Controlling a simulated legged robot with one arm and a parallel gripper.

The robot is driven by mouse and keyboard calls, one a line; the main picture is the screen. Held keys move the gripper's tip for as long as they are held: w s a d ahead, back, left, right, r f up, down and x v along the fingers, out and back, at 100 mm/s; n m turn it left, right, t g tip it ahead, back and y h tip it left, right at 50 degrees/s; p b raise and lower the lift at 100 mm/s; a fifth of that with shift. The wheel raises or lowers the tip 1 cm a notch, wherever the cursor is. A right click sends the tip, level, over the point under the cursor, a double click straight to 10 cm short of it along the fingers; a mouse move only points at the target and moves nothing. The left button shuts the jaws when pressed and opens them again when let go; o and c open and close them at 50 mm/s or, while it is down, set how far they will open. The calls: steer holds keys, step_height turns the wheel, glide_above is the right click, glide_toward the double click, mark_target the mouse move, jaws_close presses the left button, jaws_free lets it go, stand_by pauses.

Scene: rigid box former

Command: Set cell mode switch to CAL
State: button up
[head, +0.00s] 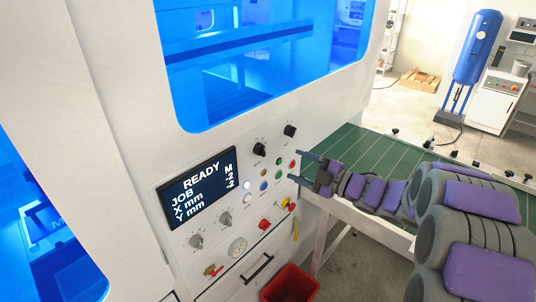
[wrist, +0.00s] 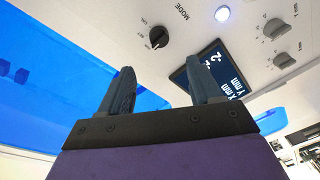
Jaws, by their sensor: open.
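A black mode knob (wrist: 159,38) with the word MODE beside it sits on the white control panel in the wrist view, which shows the panel upside down. Small position labels ring it, too small to read surely, and I cannot tell where its pointer stands. In the head view two black knobs sit right of the display, one nearer (head: 259,149) and one farther right (head: 290,130); I cannot tell which is the mode knob. My gripper (head: 302,167) is open and empty in front of the panel. Its fingers (wrist: 162,76) are apart from the knob, which shows beyond them.
The display (head: 198,187) reads READY. A green conveyor (head: 370,157) lies right, behind my arm. A red bin (head: 290,284) stands below.

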mark_target(261, 150)
steer(key=b+x, duration=0.1)
steer(key=x, duration=1)
steer(key=shift+w+a, duration=0.1)
steer(key=shift+a, duration=0.1)
steer(key=c, duration=1)
